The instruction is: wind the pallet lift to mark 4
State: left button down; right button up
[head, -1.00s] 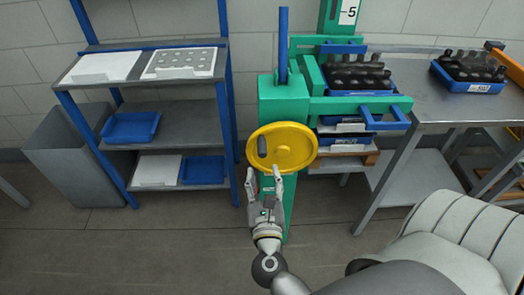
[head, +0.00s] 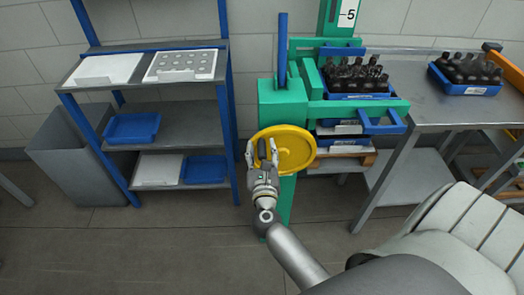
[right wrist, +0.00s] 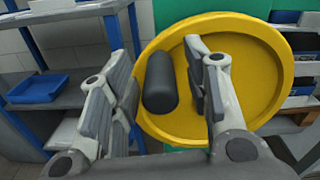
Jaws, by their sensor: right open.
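The yellow handwheel (head: 297,150) sits on the front of the green pallet lift (head: 281,103). Its dark handle (right wrist: 160,82) stands out from the wheel's left part. My right gripper (head: 262,150) is open, with its fingers on either side of the handle and apart from it in the right wrist view (right wrist: 165,90). The lift's fork carries a blue crate of dark bottles (head: 355,77). The scale plate (head: 347,14) at the top shows a 5; other marks are out of view. My left gripper is not in view.
A blue-framed shelf (head: 185,122) with trays stands to the left, beside a grey bin (head: 80,150). A metal table (head: 440,112) with another blue bottle crate (head: 467,86) stands to the right. More blue crates (head: 340,140) are stacked below the fork.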

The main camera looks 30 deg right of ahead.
jog(key=shift+c, duration=0.2)
grip_shut()
jog(key=shift+a+f, duration=0.15)
